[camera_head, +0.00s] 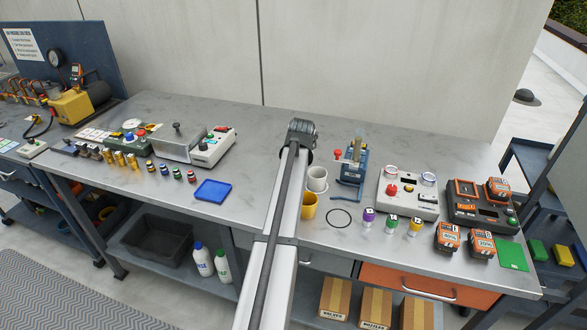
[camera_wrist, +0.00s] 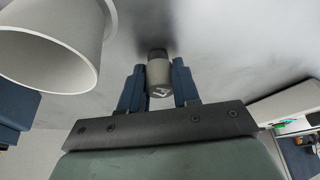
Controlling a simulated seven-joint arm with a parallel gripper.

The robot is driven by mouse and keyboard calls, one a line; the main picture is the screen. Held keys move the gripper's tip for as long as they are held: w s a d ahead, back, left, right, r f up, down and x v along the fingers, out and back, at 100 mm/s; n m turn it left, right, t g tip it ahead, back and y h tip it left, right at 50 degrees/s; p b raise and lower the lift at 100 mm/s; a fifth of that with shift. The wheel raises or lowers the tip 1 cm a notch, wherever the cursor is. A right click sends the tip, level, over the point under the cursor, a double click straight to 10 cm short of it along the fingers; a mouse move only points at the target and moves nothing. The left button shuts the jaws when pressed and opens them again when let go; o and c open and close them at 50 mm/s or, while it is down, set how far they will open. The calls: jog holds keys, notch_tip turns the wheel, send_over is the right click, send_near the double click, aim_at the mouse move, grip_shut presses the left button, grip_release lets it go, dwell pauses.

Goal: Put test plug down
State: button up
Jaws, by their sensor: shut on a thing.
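My gripper (camera_wrist: 159,80) shows in the wrist view, with its two blue fingers shut on the test plug (camera_wrist: 160,76). The plug is a short beige-grey cylinder with a dark end and a pale mark on its near face. A dark shadow lies on the grey surface just beyond its dark end; I cannot tell whether the plug touches that surface. A white cup (camera_wrist: 50,50) stands close by at the upper left, apart from the plug. In the head view my arm hides the gripper and the plug.
The white cup (camera_head: 317,179) and a yellow cup (camera_head: 309,206) stand right of my arm on the grey bench (camera_head: 255,165). A blue fixture (camera_head: 354,172), a black ring (camera_head: 338,218) and several coloured plugs are nearby. A blue tray (camera_head: 213,190) lies to the left.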

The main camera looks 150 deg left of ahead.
jog(key=shift+f, duration=0.15)
jog(key=o, duration=1.1)
jog(key=shift+c, duration=0.2)
jog(key=a+v, duration=0.1)
jog(key=v, duration=1)
jog(key=shift+d, duration=0.5)
jog(key=shift+o, duration=0.3)
jog(key=shift+w+r, duration=0.2)
jog(key=shift+r, duration=0.4)
